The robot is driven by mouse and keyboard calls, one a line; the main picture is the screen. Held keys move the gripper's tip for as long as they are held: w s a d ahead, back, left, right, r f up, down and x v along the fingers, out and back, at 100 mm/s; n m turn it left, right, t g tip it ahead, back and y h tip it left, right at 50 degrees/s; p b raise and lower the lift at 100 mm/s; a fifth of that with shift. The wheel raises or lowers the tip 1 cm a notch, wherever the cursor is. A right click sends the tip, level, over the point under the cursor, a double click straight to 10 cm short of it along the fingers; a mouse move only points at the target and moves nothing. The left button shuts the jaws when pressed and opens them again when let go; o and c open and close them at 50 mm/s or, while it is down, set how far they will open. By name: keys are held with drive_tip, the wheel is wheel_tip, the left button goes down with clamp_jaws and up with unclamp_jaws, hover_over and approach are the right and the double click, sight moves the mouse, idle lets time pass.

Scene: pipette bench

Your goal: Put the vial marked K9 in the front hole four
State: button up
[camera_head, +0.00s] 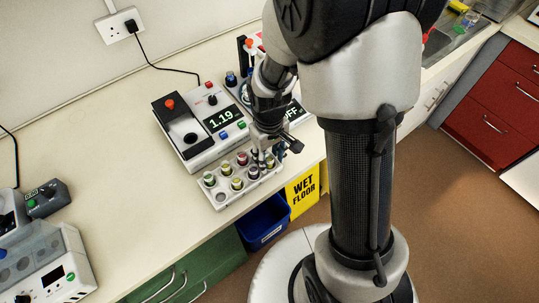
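A pale vial rack (231,199) stands at the front edge of the bench, with two rows of holes. Several vials with coloured caps stand in it. In the back row I see caps at the left end (209,179), second (226,168) and third (242,158). The front row has an empty-looking hole at its left end, then vials (237,184) and (253,173) to the right. The markings are too small to read, so I cannot pick out K9. My gripper (264,156) points down over the rack's right end and hides part of it. Its fingertips and any grip are unclear.
Behind the rack stands an instrument (196,133) reading 1.19, with another device (293,110) reading OFF to its right. A blue bin (264,222) and yellow wet floor sign (303,190) stand below the bench edge.

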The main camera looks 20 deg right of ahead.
wheel_tip(320, 180, up, 13)
drive_tip(key=p, duration=0.4)
drive_tip(key=s+r+m+t, duration=0.3)
drive_tip(key=s+r+t, duration=0.1)
drive_tip(key=s+r, duration=1)
drive_tip(key=shift+s+r+t, duration=0.25)
drive_tip(key=shift+s+t, duration=0.05)
drive_tip(key=shift+s, duration=0.2)
drive_tip(key=shift+f, duration=0.1)
drive_tip(key=shift+f+b, duration=0.9)
drive_tip(key=shift+b, duration=0.05)
